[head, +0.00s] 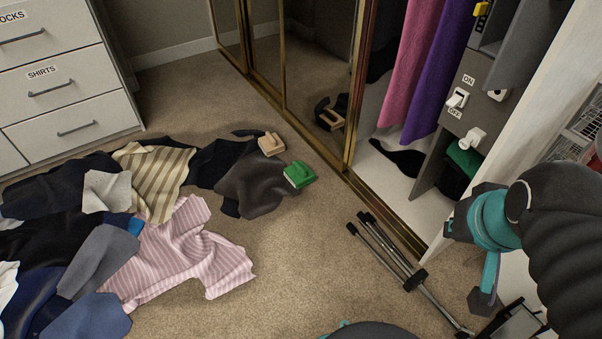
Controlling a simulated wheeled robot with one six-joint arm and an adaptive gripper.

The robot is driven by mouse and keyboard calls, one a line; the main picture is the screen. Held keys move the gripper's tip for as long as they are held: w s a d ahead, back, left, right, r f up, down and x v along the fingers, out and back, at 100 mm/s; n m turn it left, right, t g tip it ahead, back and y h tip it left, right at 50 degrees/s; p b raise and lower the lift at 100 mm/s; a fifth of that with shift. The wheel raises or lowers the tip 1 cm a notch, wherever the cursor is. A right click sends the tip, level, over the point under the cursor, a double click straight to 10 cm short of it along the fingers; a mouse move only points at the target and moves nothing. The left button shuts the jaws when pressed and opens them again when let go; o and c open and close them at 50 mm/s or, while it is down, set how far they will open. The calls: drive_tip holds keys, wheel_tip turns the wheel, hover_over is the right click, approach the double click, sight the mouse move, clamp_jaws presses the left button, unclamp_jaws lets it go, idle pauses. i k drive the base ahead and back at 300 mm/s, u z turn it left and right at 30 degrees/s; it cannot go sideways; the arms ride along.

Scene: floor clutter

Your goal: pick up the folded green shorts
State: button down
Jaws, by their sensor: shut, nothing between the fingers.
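A small folded green cloth (299,174), which looks like the shorts, lies on the carpet in the head view, right of the clothes pile and near the closet track. It touches or lies close to the edge of a dark grey garment (250,185). My arm comes in at the right edge. What looks like my gripper (484,299) hangs low at the right, shut and empty, well away from the green cloth. Its fingers show only in part.
A tan folded item (271,144) lies just behind the green cloth. A striped pink shirt (178,255) and dark clothes cover the left floor. Thin metal poles (400,268) lie by the closet track. Another green item (465,158) is inside the closet.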

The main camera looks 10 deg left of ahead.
sight(298, 174)
drive_tip(key=u, duration=0.5)
drive_tip(key=k, duration=0.65)
drive_tip(key=u, duration=0.9)
drive_tip(key=i, duration=1.5)
drive_tip(key=z, duration=0.7)
drive_tip(key=i, duration=0.3)
drive_tip(key=z, duration=0.4)
